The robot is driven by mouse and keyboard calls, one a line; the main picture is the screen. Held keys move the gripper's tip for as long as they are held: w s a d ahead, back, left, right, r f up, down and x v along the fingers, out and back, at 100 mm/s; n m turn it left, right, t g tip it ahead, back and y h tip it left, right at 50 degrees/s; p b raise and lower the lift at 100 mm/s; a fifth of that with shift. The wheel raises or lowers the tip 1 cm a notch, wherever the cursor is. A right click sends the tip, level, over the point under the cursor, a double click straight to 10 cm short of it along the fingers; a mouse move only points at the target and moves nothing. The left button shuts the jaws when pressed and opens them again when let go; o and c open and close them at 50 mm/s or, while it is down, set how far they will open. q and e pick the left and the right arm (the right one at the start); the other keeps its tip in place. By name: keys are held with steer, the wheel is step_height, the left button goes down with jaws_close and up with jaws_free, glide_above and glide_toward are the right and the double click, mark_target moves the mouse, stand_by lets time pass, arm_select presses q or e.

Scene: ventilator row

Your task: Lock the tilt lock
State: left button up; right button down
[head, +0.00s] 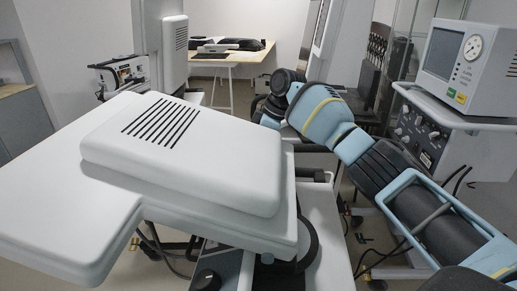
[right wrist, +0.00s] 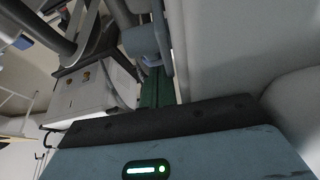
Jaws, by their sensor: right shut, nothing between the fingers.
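A large white housing (head: 190,150) with a slotted vent fills the left and middle of the head view. Below its right end are a black curved part (head: 308,245) and a black knob (head: 207,281); I cannot tell which part, if any, is the tilt lock. My right arm comes in from the right and reaches behind the housing, which hides its gripper. In the right wrist view my right gripper (right wrist: 157,85) is shut and empty, beside a pale surface. A grey-blue block (right wrist: 147,41) and grey bars are near its fingers; contact is unclear. My left gripper is not in view.
A monitor (head: 462,61) stands on a cart (head: 470,118) at the right, with loose cables below. A wooden table (head: 222,60) is at the back. A grey cabinet (head: 22,122) stands at the left. The housing leaves little room around my right forearm.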

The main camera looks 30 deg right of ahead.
steer(key=shift+w, duration=0.1)
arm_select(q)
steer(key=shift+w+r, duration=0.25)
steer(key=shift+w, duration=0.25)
arm_select(e)
steer(key=shift+r, duration=0.15)
steer(key=shift+r, duration=0.1)
steer(key=shift+r+p, duration=0.3)
steer(key=shift+r, duration=0.35)
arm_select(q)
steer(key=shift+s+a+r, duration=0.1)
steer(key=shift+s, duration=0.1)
